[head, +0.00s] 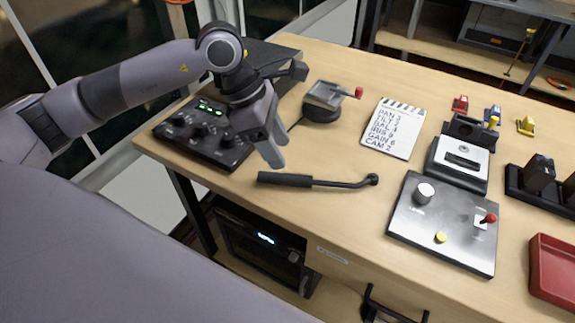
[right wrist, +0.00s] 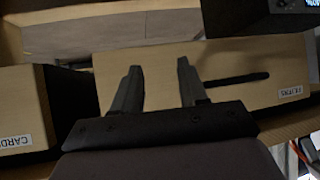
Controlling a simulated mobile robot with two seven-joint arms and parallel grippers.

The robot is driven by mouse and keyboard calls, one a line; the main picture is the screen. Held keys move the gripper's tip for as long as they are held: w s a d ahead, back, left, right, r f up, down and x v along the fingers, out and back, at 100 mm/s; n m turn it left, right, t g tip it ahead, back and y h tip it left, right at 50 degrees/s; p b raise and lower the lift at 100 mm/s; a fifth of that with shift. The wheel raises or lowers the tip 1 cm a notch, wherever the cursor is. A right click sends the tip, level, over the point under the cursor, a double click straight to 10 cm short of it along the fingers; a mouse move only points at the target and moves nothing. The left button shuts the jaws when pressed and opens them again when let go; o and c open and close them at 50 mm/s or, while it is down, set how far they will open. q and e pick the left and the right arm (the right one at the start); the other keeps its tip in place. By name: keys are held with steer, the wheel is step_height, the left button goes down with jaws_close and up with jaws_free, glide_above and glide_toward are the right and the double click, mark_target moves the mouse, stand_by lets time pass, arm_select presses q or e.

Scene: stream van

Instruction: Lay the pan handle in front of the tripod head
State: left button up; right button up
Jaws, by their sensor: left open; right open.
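The pan handle (head: 330,183), a black rod with a thick grip at its left and a bent end at its right, lies on the wooden table near the front edge. The tripod head (head: 323,96), a grey plate on a round black base with a red-knobbed lever, stands behind it. The handle lies in front of the head, apart from it. My left gripper (head: 276,148) is open and empty, just behind and above the grip end; I cannot tell its exact height. My right gripper (right wrist: 158,82) is open and empty in the right wrist view, facing labelled wooden fronts.
A black control box (head: 203,135) stands left of the handle. A notepad (head: 393,128), a grey panel (head: 445,222) with knobs and a red-tipped lever, and a red tray (head: 553,268) lie to the right. The table between handle and notepad is clear.

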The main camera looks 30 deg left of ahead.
arm_select(q)
steer(key=shift+v, duration=1.95)
